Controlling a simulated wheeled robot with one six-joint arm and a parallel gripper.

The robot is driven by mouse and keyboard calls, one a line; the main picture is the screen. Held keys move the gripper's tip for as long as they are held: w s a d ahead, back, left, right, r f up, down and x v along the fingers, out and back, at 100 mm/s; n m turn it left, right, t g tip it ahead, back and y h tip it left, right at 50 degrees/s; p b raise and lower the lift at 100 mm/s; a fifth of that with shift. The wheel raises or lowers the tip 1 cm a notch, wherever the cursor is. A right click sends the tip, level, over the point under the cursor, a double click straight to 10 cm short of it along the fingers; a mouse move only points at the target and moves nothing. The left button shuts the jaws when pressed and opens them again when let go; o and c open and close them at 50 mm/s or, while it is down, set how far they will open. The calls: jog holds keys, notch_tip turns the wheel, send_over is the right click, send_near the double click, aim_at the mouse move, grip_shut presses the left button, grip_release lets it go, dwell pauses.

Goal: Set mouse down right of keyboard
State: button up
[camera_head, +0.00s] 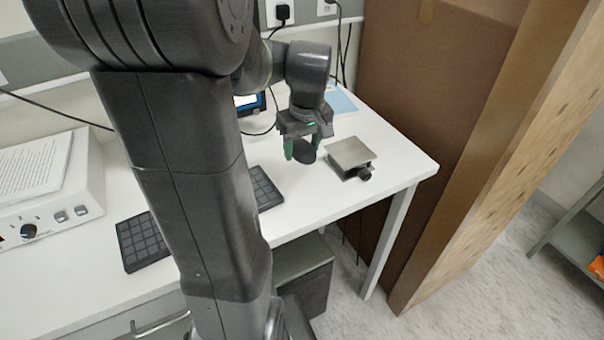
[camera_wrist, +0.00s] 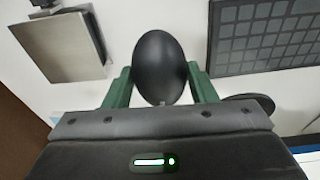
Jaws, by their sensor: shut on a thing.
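A dark oval mouse (camera_wrist: 160,68) is held between the green fingers of my gripper (camera_wrist: 161,85) in the wrist view. In the head view my gripper (camera_head: 304,150) is over the white desk, with the mouse (camera_head: 304,152) between its fingers. Whether the mouse touches the desk I cannot tell. The black keyboard (camera_head: 142,240) lies on the desk, its middle hidden behind my arm; its right end shows to the left of my gripper. The keyboard also shows at the right of the wrist view (camera_wrist: 262,38).
A metal plate device (camera_head: 350,153) with a black knob stands just right of the mouse. A white instrument (camera_head: 50,190) with papers is at the left. The desk's (camera_head: 400,160) right end is clear. A tall brown panel (camera_head: 430,90) stands beyond it.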

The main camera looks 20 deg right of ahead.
aim_at(305, 149)
notch_tip(305, 149, down, 8)
jog(key=shift+r, duration=0.2)
jog(key=shift+w+f, duration=0.1)
jog(key=shift+f, duration=0.05)
jog(key=o, duration=1)
jog(key=r, duration=0.4)
jog(key=s+r, duration=0.1)
jog(key=r, duration=0.3)
jog(key=s+r, duration=0.1)
jog(key=r, duration=0.3)
jog(key=shift+d+r, duration=0.1)
jog(key=shift+r, duration=0.05)
